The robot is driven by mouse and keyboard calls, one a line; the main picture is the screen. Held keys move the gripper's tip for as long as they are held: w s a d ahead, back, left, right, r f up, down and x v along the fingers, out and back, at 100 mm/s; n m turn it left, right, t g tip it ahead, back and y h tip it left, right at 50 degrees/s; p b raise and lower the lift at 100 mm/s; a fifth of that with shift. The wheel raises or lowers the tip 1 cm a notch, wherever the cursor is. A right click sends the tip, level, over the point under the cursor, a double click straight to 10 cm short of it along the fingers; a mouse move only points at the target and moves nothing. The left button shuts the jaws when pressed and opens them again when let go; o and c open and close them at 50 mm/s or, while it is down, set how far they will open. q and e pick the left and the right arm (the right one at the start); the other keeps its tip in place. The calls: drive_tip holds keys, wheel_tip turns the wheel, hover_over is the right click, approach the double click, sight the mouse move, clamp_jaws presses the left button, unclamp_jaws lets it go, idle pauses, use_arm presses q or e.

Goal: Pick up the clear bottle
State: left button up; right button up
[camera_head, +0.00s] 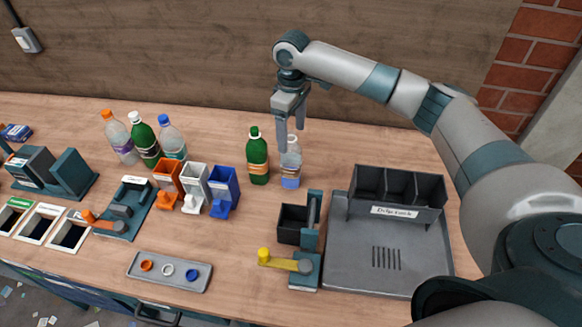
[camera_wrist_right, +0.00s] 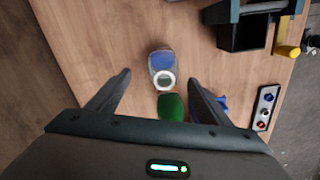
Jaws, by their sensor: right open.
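The clear bottle (camera_head: 291,165) stands upright on the wooden table, with a blue and white label near its base. In the head view my right gripper (camera_head: 291,134) is right above and around its top, pointing down with its fingers apart. In the right wrist view the bottle (camera_wrist_right: 162,68) shows from above, ahead of the open fingers of my right gripper (camera_wrist_right: 160,82). Its pale round neck faces the camera. I cannot tell whether a finger touches it. My left gripper is not in view.
A green bottle (camera_head: 258,158) stands close to the left of the clear one. More bottles (camera_head: 147,142) stand at the back left. Orange, white and blue bins (camera_head: 194,187) are left of centre. A grey tray (camera_head: 387,262) with compartments lies to the right.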

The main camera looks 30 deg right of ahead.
sight(291, 146)
drive_tip(key=shift+s+a+f+p, duration=0.15)
drive_tip(key=shift+f+p, duration=0.5)
drive_tip(key=shift+p, duration=0.15)
wheel_tip(291, 146, down, 3)
drive_tip(key=shift+s+p, duration=0.1)
drive_tip(key=shift+p, duration=0.65)
drive_tip(key=shift+f, duration=0.45)
drive_tip(key=c, duration=1.5)
